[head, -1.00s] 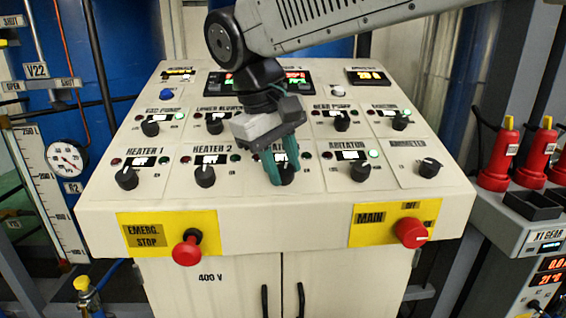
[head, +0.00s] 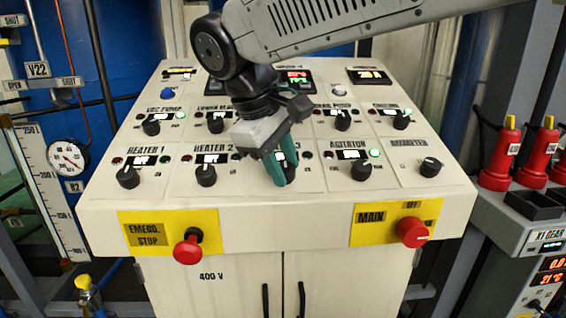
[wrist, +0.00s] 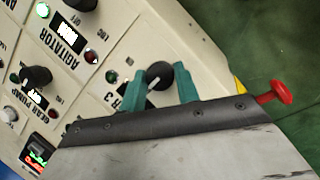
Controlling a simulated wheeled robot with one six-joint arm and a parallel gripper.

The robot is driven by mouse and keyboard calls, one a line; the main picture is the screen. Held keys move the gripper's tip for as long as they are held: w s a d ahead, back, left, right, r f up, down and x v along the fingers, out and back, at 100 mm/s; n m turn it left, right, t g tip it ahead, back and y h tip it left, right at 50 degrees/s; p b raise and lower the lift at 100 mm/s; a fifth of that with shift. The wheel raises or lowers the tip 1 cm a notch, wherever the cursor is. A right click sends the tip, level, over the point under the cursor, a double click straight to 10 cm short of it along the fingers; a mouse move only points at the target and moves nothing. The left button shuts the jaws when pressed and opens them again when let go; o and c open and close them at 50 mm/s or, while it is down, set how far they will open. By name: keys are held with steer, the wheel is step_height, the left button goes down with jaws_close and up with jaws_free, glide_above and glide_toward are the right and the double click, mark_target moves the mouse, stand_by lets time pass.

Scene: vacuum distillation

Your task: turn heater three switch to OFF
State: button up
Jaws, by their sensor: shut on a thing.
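The heater three knob (head: 291,173), a black rotary switch, is on the front row of the sloped cream panel (head: 215,208), between heater 2 and agitator. My gripper (head: 284,180) reaches down onto it, with its teal fingers shut on the knob. In the wrist view, the knob (wrist: 159,75) sits between the two fingertips (wrist: 162,88), and its top with a pale pointer mark shows. The heater 3 label is partly covered by a finger in the wrist view and mostly hidden in the head view. The knob's exact setting is hard to read.
Heater 2 knob (head: 206,175) and agitator knob (head: 362,171) flank it. The red emergency stop button (head: 187,250) and red main switch (head: 413,232) stick out below on the front. More knobs and lit displays are behind my gripper.

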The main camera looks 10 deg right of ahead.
steer(key=o, duration=1)
steer(key=shift+c, duration=0.2)
steer(key=v, duration=0.8)
steer(key=shift+d+f, duration=0.1)
steer(key=shift+d, duration=0.05)
steer(key=s+d+f+m+g+y, duration=0.1)
steer(key=s+d+f+m, duration=0.25)
steer(key=d, duration=0.55)
steer(key=s+d+f+m+y, duration=0.15)
steer(key=s+d+f, duration=0.25)
steer(key=d, duration=0.4)
steer(key=s+d+f+m+y, duration=0.1)
steer(key=s+d+f+m, duration=0.4)
steer(key=s+f, duration=0.5)
steer(key=shift+s+d+f, duration=0.3)
steer(key=shift+d, duration=0.5)
